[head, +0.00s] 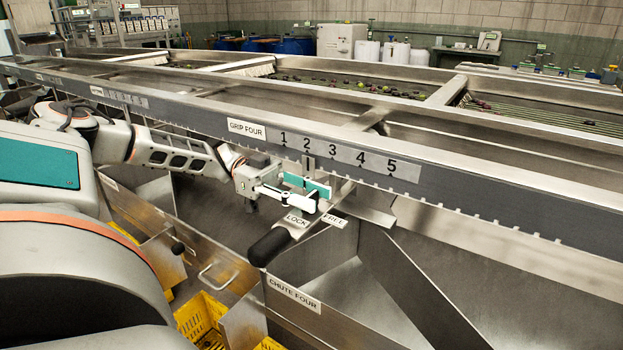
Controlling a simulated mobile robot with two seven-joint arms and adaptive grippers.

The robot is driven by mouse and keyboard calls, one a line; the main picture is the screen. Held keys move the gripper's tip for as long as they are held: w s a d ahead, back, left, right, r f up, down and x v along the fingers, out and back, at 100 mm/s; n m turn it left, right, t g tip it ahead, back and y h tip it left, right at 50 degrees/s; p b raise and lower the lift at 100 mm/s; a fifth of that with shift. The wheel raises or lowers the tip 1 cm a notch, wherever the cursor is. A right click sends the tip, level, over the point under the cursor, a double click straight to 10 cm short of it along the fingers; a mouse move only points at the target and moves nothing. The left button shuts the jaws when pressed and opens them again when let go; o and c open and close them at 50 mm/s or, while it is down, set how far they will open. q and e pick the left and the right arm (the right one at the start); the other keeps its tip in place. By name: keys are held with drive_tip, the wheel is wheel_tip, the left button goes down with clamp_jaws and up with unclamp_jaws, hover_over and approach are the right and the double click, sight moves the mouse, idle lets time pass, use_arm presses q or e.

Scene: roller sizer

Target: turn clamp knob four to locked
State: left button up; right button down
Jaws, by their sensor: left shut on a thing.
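My left gripper (314,198) reaches in from the left below the rail. Its pale and teal fingers are shut at the clamp knob of grip four, which they mostly hide. I cannot make out the knob's pointing direction. The LOCK label (297,220) lies just below and left of the fingers, and the FREE label (334,220) to the right. A lever with a black handle (269,247) slopes down to the left from the knob area. Above it, the scale plate (350,158) carries numbers 1 to 5, with a small metal pointer (308,166) below 2. My right gripper is out of view.
The long steel rail (480,190) with the GRIP FOUR label (246,128) runs just above my left gripper. Steel chute walls, the CHUTE FOUR label (293,294) and a yellow crate (200,318) lie below. Rollers with fruit (370,85) are behind.

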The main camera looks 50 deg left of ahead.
use_arm(q)
drive_tip(key=o, duration=1.2)
drive_tip(key=shift+c, duration=0.2)
drive_tip(key=v, duration=1.2)
